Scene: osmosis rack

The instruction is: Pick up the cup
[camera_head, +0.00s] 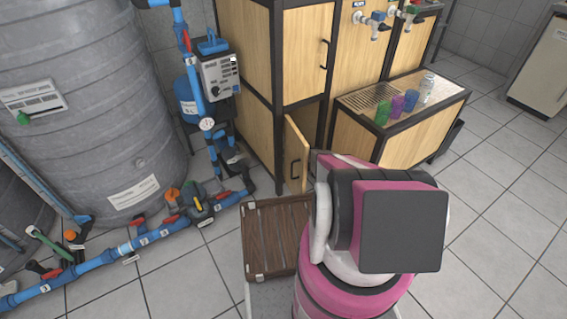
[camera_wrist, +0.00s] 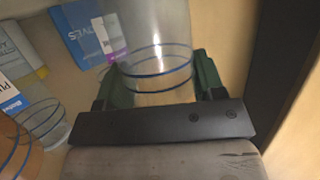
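In the wrist view a clear cup (camera_wrist: 158,45) with blue rings stands between the two dark green fingers of my gripper (camera_wrist: 164,82). The fingers lie against the cup on its left and right sides with no clear gap. I cannot tell whether the cup is lifted off the surface beneath it. In the head view my gripper and this cup are hidden behind my pink and black arm, which is in front of the cabinet with the open wooden door (camera_head: 296,156).
Another ringed clear cup (camera_wrist: 42,118) is at the left in the wrist view, near a blue and purple box (camera_wrist: 88,32). A dark post (camera_wrist: 280,75) is on the right. In the head view, green (camera_head: 383,112), purple (camera_head: 397,105) and blue (camera_head: 411,99) cups stand on a drip tray.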

